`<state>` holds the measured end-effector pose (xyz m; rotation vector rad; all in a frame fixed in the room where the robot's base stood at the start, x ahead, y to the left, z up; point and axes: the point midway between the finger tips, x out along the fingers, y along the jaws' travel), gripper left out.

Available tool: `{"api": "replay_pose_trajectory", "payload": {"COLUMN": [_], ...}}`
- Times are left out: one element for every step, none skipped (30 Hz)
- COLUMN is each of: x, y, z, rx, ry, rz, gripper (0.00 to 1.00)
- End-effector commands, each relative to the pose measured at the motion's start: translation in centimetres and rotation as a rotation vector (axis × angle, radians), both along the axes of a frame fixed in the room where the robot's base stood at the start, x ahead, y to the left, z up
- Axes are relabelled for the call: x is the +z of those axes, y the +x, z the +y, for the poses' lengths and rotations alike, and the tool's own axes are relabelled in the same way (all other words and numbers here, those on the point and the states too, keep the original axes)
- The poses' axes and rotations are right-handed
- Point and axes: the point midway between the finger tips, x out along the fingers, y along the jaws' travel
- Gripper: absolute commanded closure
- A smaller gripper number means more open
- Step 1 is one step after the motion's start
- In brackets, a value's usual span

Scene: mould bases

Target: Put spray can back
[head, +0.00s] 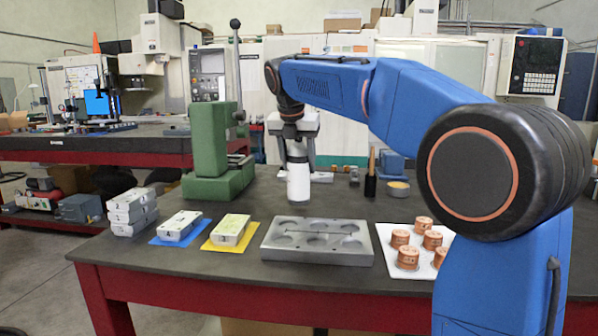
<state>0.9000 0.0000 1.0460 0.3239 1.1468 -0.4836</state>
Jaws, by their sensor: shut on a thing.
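A white spray can (298,182) stands upright towards the back of the dark workbench, behind the grey mould base. My gripper (297,150) comes down over it from above and is shut on its upper part. The can's top is partly hidden by the gripper. Its bottom looks at or very near the bench top; I cannot tell if it touches.
The grey mould base (270,247) with round recesses lies in front. A white plate (393,262) with several copper pieces is at right. Grey blocks (132,208) and yellow and blue mats are at left.

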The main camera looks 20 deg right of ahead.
Motion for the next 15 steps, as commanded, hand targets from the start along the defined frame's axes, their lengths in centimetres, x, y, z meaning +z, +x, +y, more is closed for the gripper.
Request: {"api": "replay_pose_trajectory", "payload": {"x": [-0.7,-1.1,-1.5,-1.7,-1.9,-2.0,-2.1,-2.1,-2.1,-2.1,-2.1,-2.1,-2.1,-2.1,-2.1], "y": [0.0,0.0,0.0,0.0,0.0,0.0,0.0,0.0,0.0,0.0,0.0,0.0,0.0,0.0,0.0], "z": [0.0,0.0,0.0,0.0,0.0,0.0,0.0,0.0,0.0,0.0,0.0,0.0,0.0,0.0,0.0], "rx": [0.001,0.001,0.001,0.001,0.000,0.000,0.000,0.000,0.000,0.000,0.000,0.000,0.000,0.000,0.000], "ry": [-0.001,0.000,-0.001,-0.001,0.000,0.000,0.000,0.000,0.000,0.000,0.000,0.000,0.000,0.000,0.000], "rz": [0.001,0.000,0.002,0.001,0.000,-0.001,-0.001,-0.002,-0.002,-0.002,-0.002,-0.002,-0.001,-0.001,-0.001], "gripper": [0.87,0.87,0.87,0.87,0.87,0.87,0.87,0.87,0.87,0.87,0.87,0.87,0.87,0.87,0.87]}}
